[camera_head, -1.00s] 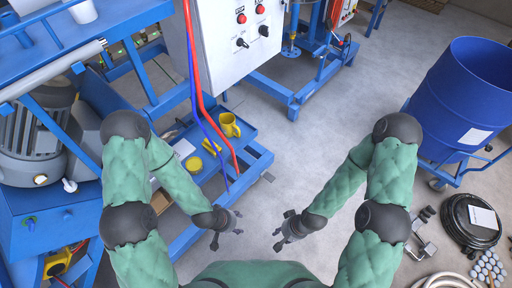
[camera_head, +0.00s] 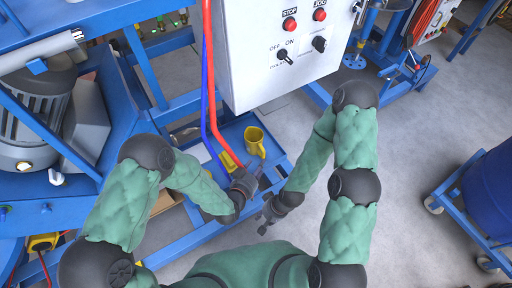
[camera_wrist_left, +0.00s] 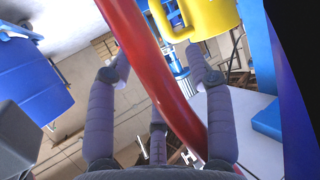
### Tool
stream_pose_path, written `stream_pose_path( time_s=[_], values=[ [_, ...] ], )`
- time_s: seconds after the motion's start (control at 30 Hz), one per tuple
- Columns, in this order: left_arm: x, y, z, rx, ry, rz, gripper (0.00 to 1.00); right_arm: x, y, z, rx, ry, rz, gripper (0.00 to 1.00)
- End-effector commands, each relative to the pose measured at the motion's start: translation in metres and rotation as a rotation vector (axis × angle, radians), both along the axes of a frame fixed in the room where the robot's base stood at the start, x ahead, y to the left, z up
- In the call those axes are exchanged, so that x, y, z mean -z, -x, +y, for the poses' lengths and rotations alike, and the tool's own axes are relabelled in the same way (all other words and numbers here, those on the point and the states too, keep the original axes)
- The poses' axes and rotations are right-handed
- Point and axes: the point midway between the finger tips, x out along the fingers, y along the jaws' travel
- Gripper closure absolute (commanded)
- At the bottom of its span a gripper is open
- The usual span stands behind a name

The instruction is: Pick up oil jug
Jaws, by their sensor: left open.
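The oil jug, a yellow jug with a handle (camera_head: 255,142), stands on the blue shelf of the frame below the control box. It also shows at the top of the left wrist view (camera_wrist_left: 205,16). My left gripper (camera_head: 246,179) is just below the jug in the head view, apart from it.
A red hose (camera_head: 208,85) and a blue hose (camera_head: 204,105) hang beside the control box (camera_head: 280,50). The red hose crosses close before the left gripper. A yellow item (camera_head: 229,160) lies left of the jug. A blue drum (camera_head: 490,190) stands at the right.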

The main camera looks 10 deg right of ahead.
Motion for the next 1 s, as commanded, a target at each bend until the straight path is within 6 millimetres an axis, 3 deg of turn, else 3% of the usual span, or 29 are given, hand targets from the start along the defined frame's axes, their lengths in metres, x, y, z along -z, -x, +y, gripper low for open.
stream_pose_path(
  time_s=[0.2,0.47,0.77,1.0],
  values=[
    [0.012,-0.021,-0.015,-0.001,0.0,0.001,0.47,0.009,-0.001,0.0,0.0,0.0,-0.001,0.66],
    [0.016,-0.032,-0.021,-0.002,0.001,0.002,0.47,0.014,-0.001,0.0,0.001,0.0,-0.002,0.66],
    [0.03,-0.063,-0.041,-0.001,0.0,0.004,0.47,0.029,-0.001,0.0,0.001,0.0,-0.002,0.66],
    [0.03,-0.065,-0.042,-0.002,0.0,0.004,0.47,0.029,-0.001,0.0,0.001,0.0,-0.002,0.66]
  ],
)
